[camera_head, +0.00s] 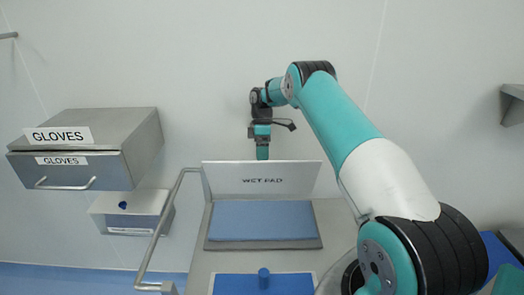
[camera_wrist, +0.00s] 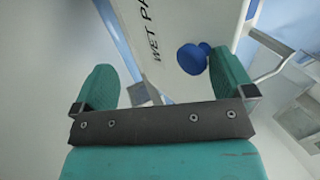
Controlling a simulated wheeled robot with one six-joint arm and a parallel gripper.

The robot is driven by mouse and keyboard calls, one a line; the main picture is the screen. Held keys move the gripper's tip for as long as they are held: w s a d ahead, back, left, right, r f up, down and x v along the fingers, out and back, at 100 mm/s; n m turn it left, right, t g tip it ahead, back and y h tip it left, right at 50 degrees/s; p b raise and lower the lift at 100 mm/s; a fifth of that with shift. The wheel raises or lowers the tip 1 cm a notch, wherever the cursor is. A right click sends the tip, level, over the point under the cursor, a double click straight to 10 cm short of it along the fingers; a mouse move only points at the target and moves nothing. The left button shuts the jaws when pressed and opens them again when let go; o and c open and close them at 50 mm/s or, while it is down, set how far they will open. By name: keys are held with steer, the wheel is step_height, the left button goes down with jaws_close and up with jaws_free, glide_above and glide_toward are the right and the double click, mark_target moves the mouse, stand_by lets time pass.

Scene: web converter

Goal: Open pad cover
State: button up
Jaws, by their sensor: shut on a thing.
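The pad cover (camera_head: 262,181) is a white panel marked "WET PAD", standing raised at the back of a shallow tray with a blue pad (camera_head: 262,220) exposed in front of it. My gripper (camera_head: 262,155) points down at the cover's top edge, near its middle. A blue knob (camera_wrist: 192,58) shows close to the right finger. The exact contact is hidden.
A grey box marked "GLOVES" (camera_head: 85,150) and a smaller box (camera_head: 130,212) are on the wall at left. A bent metal rail (camera_head: 168,220) rises left of the tray. A blue knob (camera_head: 264,277) stands on a blue panel in front.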

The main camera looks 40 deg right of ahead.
steer(key=shift+d+r, duration=0.15)
steer(key=shift+r, duration=0.8)
steer(key=c, duration=0.5)
step_height(320, 180, up, 18)
steer(key=p, duration=1.6)
steer(key=shift+r, duration=0.1)
